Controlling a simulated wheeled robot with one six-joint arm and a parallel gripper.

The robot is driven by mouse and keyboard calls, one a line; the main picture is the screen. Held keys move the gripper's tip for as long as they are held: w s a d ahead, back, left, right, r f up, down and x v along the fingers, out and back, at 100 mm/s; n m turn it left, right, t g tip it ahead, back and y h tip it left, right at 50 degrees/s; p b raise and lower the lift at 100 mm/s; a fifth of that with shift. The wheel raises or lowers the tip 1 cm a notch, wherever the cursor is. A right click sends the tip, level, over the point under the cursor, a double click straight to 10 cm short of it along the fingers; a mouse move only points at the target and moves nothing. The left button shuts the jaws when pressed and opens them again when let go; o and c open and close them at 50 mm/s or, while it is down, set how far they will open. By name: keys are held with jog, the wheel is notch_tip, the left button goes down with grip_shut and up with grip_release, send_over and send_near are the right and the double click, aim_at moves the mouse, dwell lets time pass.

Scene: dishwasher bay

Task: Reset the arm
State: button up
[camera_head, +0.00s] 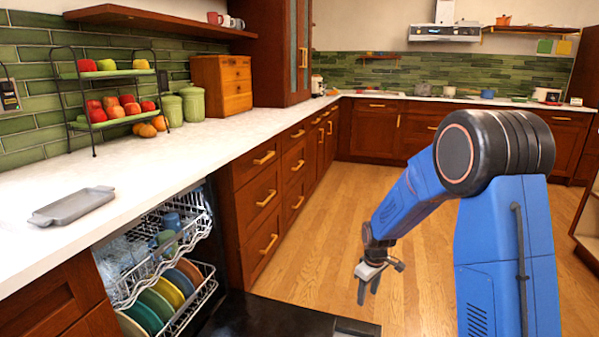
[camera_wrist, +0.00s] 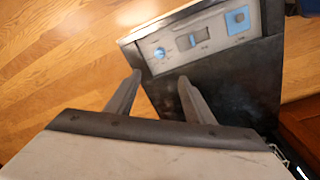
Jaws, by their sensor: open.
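My gripper (camera_head: 368,284) hangs from my blue arm at the right of the head view. It points down over the wood floor, beyond the dark open dishwasher door (camera_head: 290,315). In the wrist view my gripper (camera_wrist: 158,85) shows two dark fingers spread apart with nothing between them. The dishwasher door (camera_wrist: 225,80) lies behind the fingers there, with a light panel along its edge. Whether the fingers touch the door cannot be told, but in the head view they appear apart from it.
Dishwasher racks (camera_head: 205,290) hold several coloured plates and some cups at the lower left. A grey tray (camera_head: 72,205) lies on the white counter (camera_head: 190,150). A fruit stand (camera_head: 75,125) and green canisters (camera_head: 193,104) stand behind. The floor (camera_head: 330,210) between the cabinets is clear.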

jog(key=s+d+r+m+t, duration=0.2)
jog(key=s+d+r+m, duration=0.15)
jog(key=s+r, duration=1.4)
jog(key=s+d+r+m+t, duration=0.1)
jog(key=s+r, duration=0.3)
jog(key=s, duration=0.6)
jog(key=s+d+r+m, duration=0.1)
jog(key=s+r+m, duration=0.2)
jog(key=s, duration=0.8)
jog(key=shift+s+r+t, duration=0.25)
jog(key=shift+r+t, duration=0.15)
jog(key=shift+r, duration=0.1)
jog(key=shift+m, duration=0.25)
